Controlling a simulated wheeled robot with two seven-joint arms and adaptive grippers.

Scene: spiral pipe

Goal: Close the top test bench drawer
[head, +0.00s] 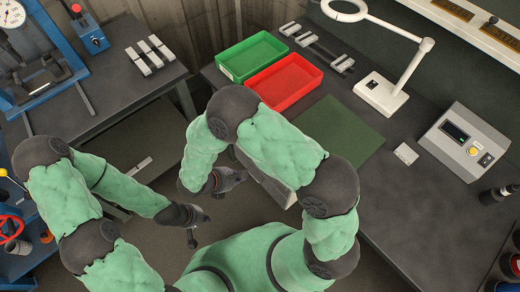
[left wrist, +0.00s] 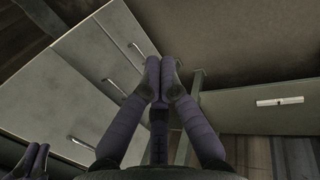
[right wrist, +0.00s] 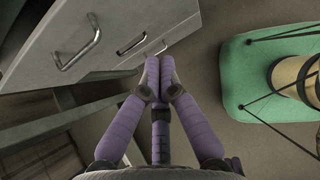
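The test bench (head: 430,215) is the dark-topped bench on the right in the head view. A grey drawer (head: 268,180) sticks out from under its front edge, partly hidden by my right arm. In the right wrist view, the near drawer front (right wrist: 48,28) with a bar handle (right wrist: 78,42) stands out from the other fronts. My right gripper (head: 240,176) is left of this drawer; its fingertips (right wrist: 160,68) are together and empty. My left gripper (head: 196,230) is lower and farther left, clear of the drawers. Its fingertips (left wrist: 161,68) are together and empty.
A green tray (head: 252,55), a red tray (head: 286,82), a green mat (head: 340,130), a lamp (head: 385,92) and a control box (head: 463,140) are on the bench. Another workbench (head: 115,90) stands at the left. Open floor lies between the benches.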

